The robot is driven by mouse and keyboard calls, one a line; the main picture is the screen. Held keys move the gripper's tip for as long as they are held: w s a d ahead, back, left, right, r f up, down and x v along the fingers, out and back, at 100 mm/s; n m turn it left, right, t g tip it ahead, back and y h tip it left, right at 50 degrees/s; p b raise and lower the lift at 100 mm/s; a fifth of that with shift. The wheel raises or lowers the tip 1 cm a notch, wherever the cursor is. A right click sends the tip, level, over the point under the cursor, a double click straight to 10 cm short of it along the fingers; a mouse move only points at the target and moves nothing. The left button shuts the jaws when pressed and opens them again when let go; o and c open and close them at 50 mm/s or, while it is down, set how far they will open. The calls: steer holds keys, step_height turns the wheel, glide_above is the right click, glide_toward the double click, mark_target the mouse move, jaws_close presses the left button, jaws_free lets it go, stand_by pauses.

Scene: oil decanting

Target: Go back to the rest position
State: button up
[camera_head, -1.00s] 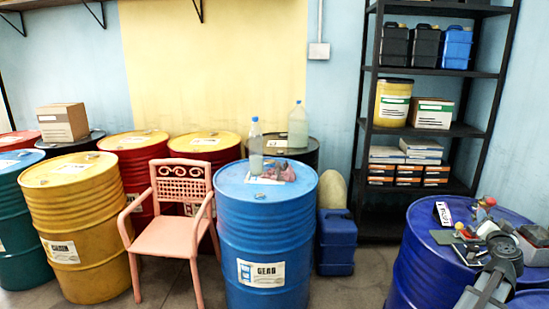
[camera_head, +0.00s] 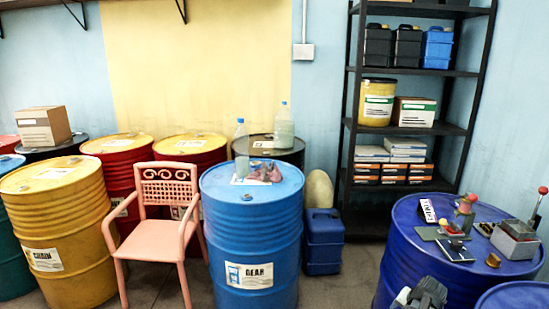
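A small dark and light grey part of my arm (camera_head: 428,291) shows at the bottom edge, in front of the dark blue drum (camera_head: 395,260) at the right. My gripper's fingers cannot be made out, and nothing held is visible. A clear bottle with a blue cap (camera_head: 241,150) stands upright on the blue drum (camera_head: 250,225) in the middle. A crumpled pinkish cloth (camera_head: 265,172) lies beside it. A second clear bottle with a blue cap (camera_head: 284,127) stands on the black drum (camera_head: 290,150) behind.
A pink chair (camera_head: 160,240) stands between the yellow drum (camera_head: 62,232) and the blue drum. A blue jerrycan (camera_head: 322,242) stands on the floor. A black shelf (camera_head: 412,188) stands behind.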

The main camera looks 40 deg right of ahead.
steer(key=w+a+f+n+g+y, duration=0.2)
steer(key=w+a+f, duration=0.2)
steer(key=a+f, duration=0.45)
steer(key=w+a+f+n+g+y, duration=0.1)
steer(key=w+a+f+n, duration=0.35)
steer(key=a, duration=0.75)
steer(key=w+a+f+n+g+y, duration=0.1)
steer(key=w+a+f+g+y, duration=0.1)
steer(key=w+a+f, duration=0.5)
steer(key=s+a+f+n+g, duration=0.2)
steer(key=s+a+f+n, duration=0.1)
steer(key=a, duration=0.8)
steer(key=s+a+f+n+g+h, duration=0.1)
steer(key=s+a+f+n, duration=0.1)
steer(key=a, duration=0.9)
steer(key=s+a+f+n+g, duration=0.2)
steer(key=a+f+n, duration=0.3)
steer(key=a, duration=0.7)
steer(key=shift+s+f+g+h, duration=0.3)
steer(key=shift+s+f+h, duration=0.1)
steer(key=shift+s+f, duration=0.45)
